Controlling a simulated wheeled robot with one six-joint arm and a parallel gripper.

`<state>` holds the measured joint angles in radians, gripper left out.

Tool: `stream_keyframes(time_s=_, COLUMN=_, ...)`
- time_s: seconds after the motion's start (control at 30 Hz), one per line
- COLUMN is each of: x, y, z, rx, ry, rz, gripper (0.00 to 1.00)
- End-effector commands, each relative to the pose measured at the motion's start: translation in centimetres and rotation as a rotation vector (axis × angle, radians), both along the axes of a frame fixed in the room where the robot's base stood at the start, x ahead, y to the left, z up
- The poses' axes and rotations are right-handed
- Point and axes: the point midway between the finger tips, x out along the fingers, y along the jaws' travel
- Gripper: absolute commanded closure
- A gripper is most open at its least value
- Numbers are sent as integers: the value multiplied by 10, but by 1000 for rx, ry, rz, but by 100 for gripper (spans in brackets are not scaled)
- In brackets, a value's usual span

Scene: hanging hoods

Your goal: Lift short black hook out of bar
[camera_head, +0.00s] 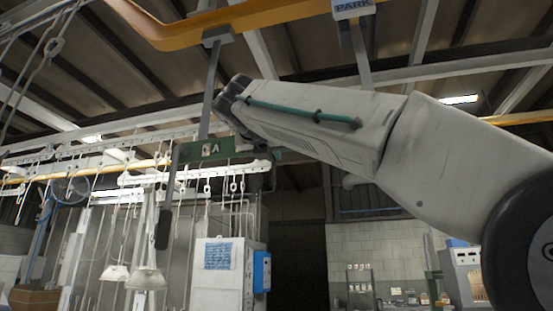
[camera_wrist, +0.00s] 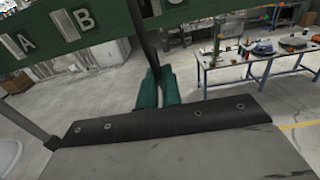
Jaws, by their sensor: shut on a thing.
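The green bar (camera_wrist: 85,30) with white letters A and B crosses the top of the wrist view. It also shows in the head view (camera_head: 190,151), where my arm covers its right part. A short black hook (camera_wrist: 143,35) stands as a dark upright piece in front of the bar, right of the B. My gripper (camera_wrist: 158,88) has its green fingers shut on the lower part of this hook. Whether the hook's top still rests in the bar is out of view. In the head view my fingers and the held hook are hidden behind my wrist.
A longer dark piece (camera_head: 163,215) hangs at the bar's left end. A grey hanger (camera_head: 210,85) joins the bar to a yellow overhead rail (camera_head: 240,20). White racks with hooks and lamp hoods (camera_head: 147,277) hang at left. A worktable (camera_wrist: 255,58) stands beyond open floor.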

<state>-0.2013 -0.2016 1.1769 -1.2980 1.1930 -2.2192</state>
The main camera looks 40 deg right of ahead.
Motion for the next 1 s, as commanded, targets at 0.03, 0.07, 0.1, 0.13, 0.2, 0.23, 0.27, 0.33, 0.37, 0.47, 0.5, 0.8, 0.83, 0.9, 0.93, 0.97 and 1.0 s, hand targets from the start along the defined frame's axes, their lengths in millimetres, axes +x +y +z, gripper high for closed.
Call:
stream_keyframes(time_s=0.03, x=-5, y=6, z=1, rx=1, ry=-1, rz=3, gripper=100)
stream_keyframes(time_s=0.07, x=-6, y=9, z=1, rx=1, ry=-1, rz=4, gripper=100)
stream_keyframes(time_s=0.1, x=-9, y=13, z=1, rx=-1, ry=-1, rz=4, gripper=100)
stream_keyframes(time_s=0.13, x=-11, y=16, z=1, rx=0, ry=0, rz=4, gripper=100)
stream_keyframes(time_s=0.2, x=-16, y=22, z=1, rx=0, ry=0, rz=4, gripper=100)
stream_keyframes(time_s=0.23, x=-19, y=25, z=2, rx=0, ry=0, rz=4, gripper=100)
stream_keyframes(time_s=0.27, x=-21, y=28, z=2, rx=1, ry=-1, rz=4, gripper=100)
stream_keyframes(time_s=0.33, x=-26, y=34, z=2, rx=1, ry=-1, rz=4, gripper=100)
stream_keyframes(time_s=0.37, x=-28, y=36, z=2, rx=0, ry=-1, rz=3, gripper=100)
stream_keyframes(time_s=0.47, x=-33, y=41, z=2, rx=1, ry=-1, rz=2, gripper=100)
stream_keyframes(time_s=0.5, x=-34, y=43, z=2, rx=1, ry=-1, rz=1, gripper=100)
stream_keyframes(time_s=0.8, x=-34, y=43, z=2, rx=0, ry=0, rz=-1, gripper=100)
stream_keyframes(time_s=0.83, x=-33, y=44, z=1, rx=0, ry=0, rz=-2, gripper=100)
stream_keyframes(time_s=0.9, x=-26, y=45, z=-4, rx=-2, ry=4, rz=-10, gripper=100)
stream_keyframes(time_s=0.93, x=-20, y=46, z=-8, rx=-2, ry=6, rz=-17, gripper=100)
stream_keyframes(time_s=0.97, x=-13, y=48, z=-13, rx=-3, ry=7, rz=-25, gripper=100)
stream_keyframes(time_s=1.0, x=-3, y=50, z=-22, rx=-3, ry=8, rz=-39, gripper=100)
